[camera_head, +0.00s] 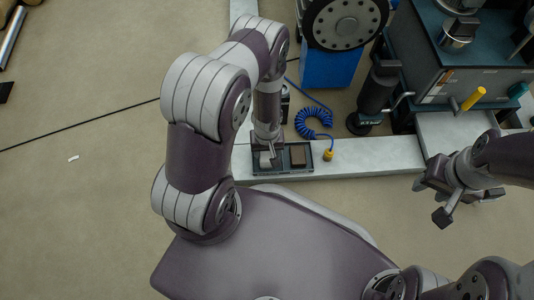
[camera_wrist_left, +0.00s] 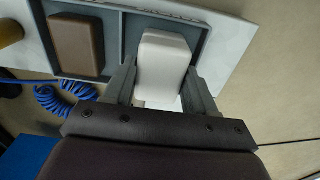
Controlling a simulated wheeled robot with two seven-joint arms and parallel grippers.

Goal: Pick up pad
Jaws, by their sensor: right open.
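A white pad (camera_wrist_left: 165,58) lies at one compartment of a dark grey tray (camera_wrist_left: 112,40); in the head view the pad (camera_head: 265,160) is partly hidden by my gripper. A brown block (camera_wrist_left: 76,45) lies in the tray's other compartment, and it also shows in the head view (camera_head: 298,155). My left gripper (camera_head: 268,152) points down over the tray, with one finger on each side of the white pad, close to its sides. Whether the fingers press on it is not clear. My right gripper (camera_head: 442,192) is open and empty, off to the right.
The tray sits on a pale beam (camera_head: 370,155). A coiled blue hose (camera_head: 314,122) with a yellow end (camera_head: 328,155) lies right beside it. A black power tool (camera_head: 374,95) and a teal machine (camera_head: 455,65) stand further right. The floor at left is mostly clear.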

